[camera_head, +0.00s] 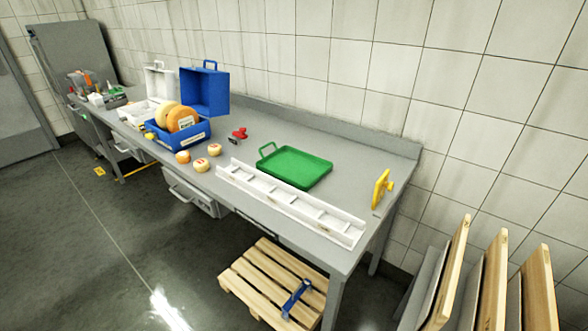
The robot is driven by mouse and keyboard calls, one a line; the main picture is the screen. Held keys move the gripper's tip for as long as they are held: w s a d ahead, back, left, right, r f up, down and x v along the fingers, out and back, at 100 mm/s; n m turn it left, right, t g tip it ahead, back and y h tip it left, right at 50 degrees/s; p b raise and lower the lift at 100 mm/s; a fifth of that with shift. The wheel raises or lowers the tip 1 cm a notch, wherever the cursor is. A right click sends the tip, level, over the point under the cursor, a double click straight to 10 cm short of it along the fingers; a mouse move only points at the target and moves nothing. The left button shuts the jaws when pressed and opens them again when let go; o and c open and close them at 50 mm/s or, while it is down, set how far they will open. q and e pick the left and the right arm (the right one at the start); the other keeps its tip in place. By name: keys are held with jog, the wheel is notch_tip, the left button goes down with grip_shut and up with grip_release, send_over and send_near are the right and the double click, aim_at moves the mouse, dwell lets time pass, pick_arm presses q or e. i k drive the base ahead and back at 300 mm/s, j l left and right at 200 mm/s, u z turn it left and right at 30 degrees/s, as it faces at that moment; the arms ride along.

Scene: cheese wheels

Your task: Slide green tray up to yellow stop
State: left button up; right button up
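The green tray (297,167) lies flat on the grey metal table, a little right of the middle. The yellow stop (382,189) stands upright near the right end of the table. Bare table lies between the tray and the stop, so they are apart. Neither of my grippers shows in the head view.
A white divided rack (290,204) runs along the table's front edge, before the tray. Left are a blue case (183,140) with cheese wheels, several small round cheeses (201,165) and a red object (239,134). Wooden boards (495,280) stand at the lower right.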

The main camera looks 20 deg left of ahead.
aim_at(300, 170)
jog(key=i+j+z, duration=0.15)
jog(key=j, duration=0.65)
jog(key=i+j+z, duration=0.15)
jog(key=j, duration=0.6)
jog(key=j+z, duration=0.2)
jog(key=j, duration=0.6)
